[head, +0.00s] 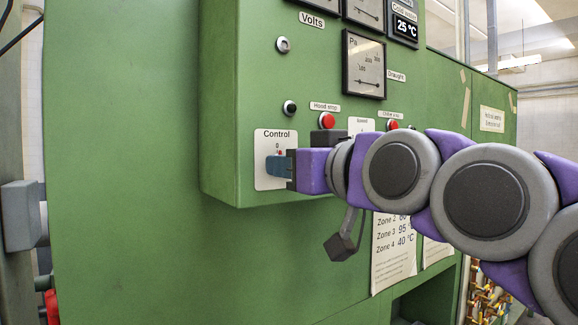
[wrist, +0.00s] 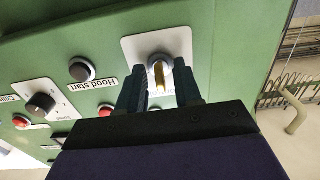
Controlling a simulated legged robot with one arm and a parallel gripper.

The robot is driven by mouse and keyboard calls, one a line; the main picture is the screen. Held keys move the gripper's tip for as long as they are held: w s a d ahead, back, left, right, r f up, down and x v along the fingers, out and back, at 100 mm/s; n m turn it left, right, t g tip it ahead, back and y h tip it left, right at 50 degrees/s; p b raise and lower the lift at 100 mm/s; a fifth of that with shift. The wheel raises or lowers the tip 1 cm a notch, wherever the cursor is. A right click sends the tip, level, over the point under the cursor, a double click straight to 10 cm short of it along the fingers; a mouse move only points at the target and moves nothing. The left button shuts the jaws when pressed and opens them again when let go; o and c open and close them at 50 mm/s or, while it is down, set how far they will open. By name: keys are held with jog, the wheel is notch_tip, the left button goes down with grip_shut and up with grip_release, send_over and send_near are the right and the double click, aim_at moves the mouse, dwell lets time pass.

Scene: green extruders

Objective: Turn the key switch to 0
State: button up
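The key switch (wrist: 160,72) sits on a white plate in the wrist view, a silver ring with a gold key bar lying nearly along the picture's vertical. In the head view its white plate (head: 263,180), marked "Control" with a "0" above, shows at the green panel's lower left, and my fingers cover the key there. My gripper (head: 272,166) reaches this plate from the right. In the wrist view my gripper (wrist: 157,68) is open, with one dark finger on each side of the key and gaps showing. I cannot tell whether either finger touches it.
A red button (head: 327,120) and a black button (head: 290,108) sit just above my gripper. In the wrist view a black knob (wrist: 41,104) is at the left. Paper sheets (head: 394,255) hang below the panel box. A grey handle (head: 20,215) stands at the far left.

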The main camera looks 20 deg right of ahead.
jog(key=v, duration=1.7)
